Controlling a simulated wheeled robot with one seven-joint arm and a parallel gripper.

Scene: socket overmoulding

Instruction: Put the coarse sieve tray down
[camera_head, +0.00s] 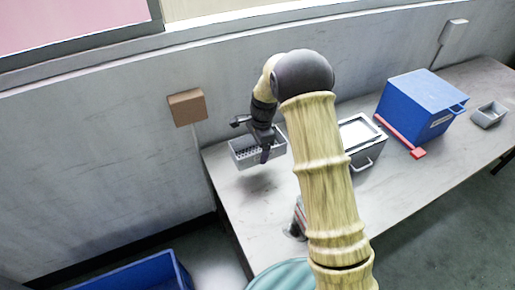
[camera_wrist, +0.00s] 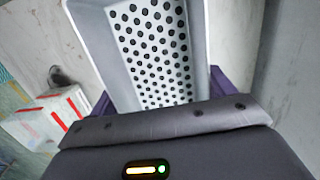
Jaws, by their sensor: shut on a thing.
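The coarse sieve tray (camera_head: 243,160) is a grey rectangular tray with a perforated floor of round holes. In the head view it is above the far left part of the worktable, with a shadow on the tabletop below it. My gripper (camera_head: 265,152) is shut on the tray's near right side. In the wrist view the tray (camera_wrist: 152,50) extends away from my gripper, with purple finger parts (camera_wrist: 218,82) on both sides of it. The exact contact of the fingertips is hidden.
The worktable (camera_head: 240,208) is bare below and in front of the tray. A red-and-white box (camera_wrist: 50,118) shows in the wrist view.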

